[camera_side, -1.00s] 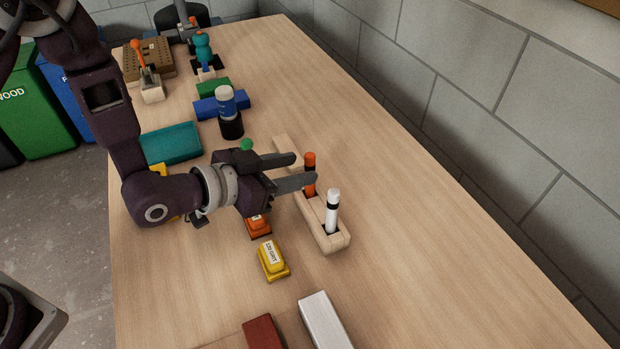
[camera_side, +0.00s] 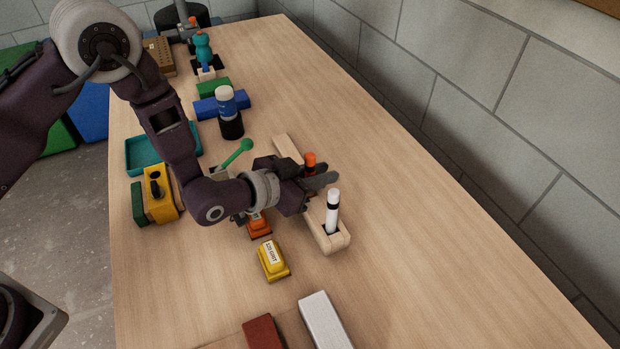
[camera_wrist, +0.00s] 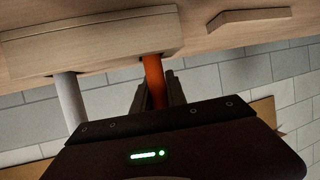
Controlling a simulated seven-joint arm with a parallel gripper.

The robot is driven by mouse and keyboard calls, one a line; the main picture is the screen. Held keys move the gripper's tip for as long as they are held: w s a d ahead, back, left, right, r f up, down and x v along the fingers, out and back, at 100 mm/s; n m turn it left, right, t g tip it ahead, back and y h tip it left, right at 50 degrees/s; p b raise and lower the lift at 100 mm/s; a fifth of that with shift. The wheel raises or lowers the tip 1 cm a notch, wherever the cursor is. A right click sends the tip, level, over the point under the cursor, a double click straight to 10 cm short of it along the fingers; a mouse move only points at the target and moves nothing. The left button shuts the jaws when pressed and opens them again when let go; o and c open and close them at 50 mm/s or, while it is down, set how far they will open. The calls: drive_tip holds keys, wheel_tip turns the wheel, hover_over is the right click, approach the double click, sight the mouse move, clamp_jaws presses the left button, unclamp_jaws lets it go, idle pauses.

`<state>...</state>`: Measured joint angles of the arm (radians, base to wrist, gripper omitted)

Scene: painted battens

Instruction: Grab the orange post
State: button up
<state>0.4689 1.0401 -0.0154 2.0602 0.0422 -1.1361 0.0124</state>
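The orange post (camera_side: 310,158) stands upright in a pale wooden rack (camera_side: 336,241), beside a white post (camera_side: 332,212) with a black band. My gripper (camera_side: 325,174) reaches across the rack with its fingers on either side of the orange post. The fingers are close together and look shut on it; they hide its lower part in the side view. In the wrist view the orange post (camera_wrist: 155,82) runs between the two dark fingers, with the white post (camera_wrist: 69,100) to its left and the rack (camera_wrist: 90,45) above.
An orange block (camera_side: 259,227) and a yellow labelled block (camera_side: 272,258) lie left of the rack. A white bar (camera_side: 325,322) and a red-brown one (camera_side: 262,333) lie in front. The table right of the rack is clear.

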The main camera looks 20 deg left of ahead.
clamp_jaws()
